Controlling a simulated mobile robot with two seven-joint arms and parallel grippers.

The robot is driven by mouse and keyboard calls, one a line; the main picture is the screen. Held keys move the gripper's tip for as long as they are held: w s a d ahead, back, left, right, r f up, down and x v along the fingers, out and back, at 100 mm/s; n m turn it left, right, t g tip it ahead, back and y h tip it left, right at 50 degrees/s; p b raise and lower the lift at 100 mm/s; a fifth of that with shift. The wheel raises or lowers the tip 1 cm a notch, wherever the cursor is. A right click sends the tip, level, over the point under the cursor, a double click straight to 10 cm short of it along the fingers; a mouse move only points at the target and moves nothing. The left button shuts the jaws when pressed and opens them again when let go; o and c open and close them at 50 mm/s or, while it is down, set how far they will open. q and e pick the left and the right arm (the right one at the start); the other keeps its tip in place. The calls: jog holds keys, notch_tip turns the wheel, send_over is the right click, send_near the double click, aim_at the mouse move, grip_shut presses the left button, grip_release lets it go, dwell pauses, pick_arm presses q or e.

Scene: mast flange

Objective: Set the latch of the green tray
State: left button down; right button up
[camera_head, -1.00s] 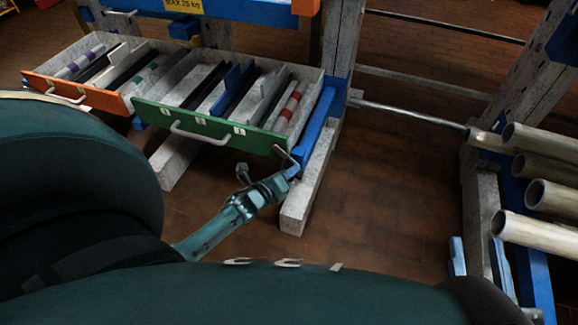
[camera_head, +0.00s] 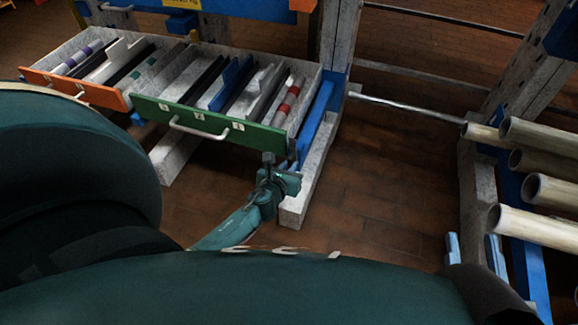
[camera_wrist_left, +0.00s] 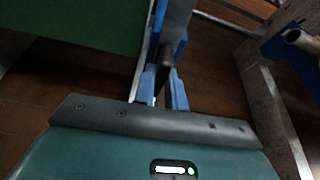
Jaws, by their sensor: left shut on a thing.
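The green tray (camera_head: 208,124) sits in the rack with its green front facing me and a pale bar handle on it. My left gripper (camera_head: 288,168) is at the right end of that front, just below its corner. In the left wrist view the green front (camera_wrist_left: 85,25) fills the upper left, and my left gripper (camera_wrist_left: 165,88) is shut on a dark upright bar, the latch (camera_wrist_left: 166,58). In the head view my gripper mostly hides the latch, so its exact position is unclear.
An orange-fronted tray (camera_head: 75,90) stands to the left of the green one. A blue rail (camera_head: 318,115) and grey post (camera_head: 338,45) stand just right of the tray. Pale pipes (camera_head: 535,160) stick out at the far right. Brick floor (camera_head: 390,190) is open between.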

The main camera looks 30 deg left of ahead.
pick_arm(q)
jog(key=shift+m, duration=0.3)
pick_arm(e)
jog(key=shift+r, duration=0.1)
pick_arm(q)
jog(key=c, duration=1.4)
grip_release()
jog(key=shift+c, duration=0.2)
jog(key=shift+s, duration=0.1)
pick_arm(e)
jog(key=shift+r, duration=0.1)
pick_arm(q)
jog(key=p+v, duration=0.3)
jog(key=v, duration=1)
jog(key=shift+d+p, duration=0.25)
jog(key=shift+p, duration=0.1)
pick_arm(e)
jog(key=shift+d+f+g+h, duration=0.2)
jog(key=shift+d+g+h, duration=0.1)
jog(key=shift+d+h, duration=0.15)
pick_arm(q)
jog(key=shift+r, duration=0.1)
pick_arm(e)
jog(key=shift+r, duration=0.1)
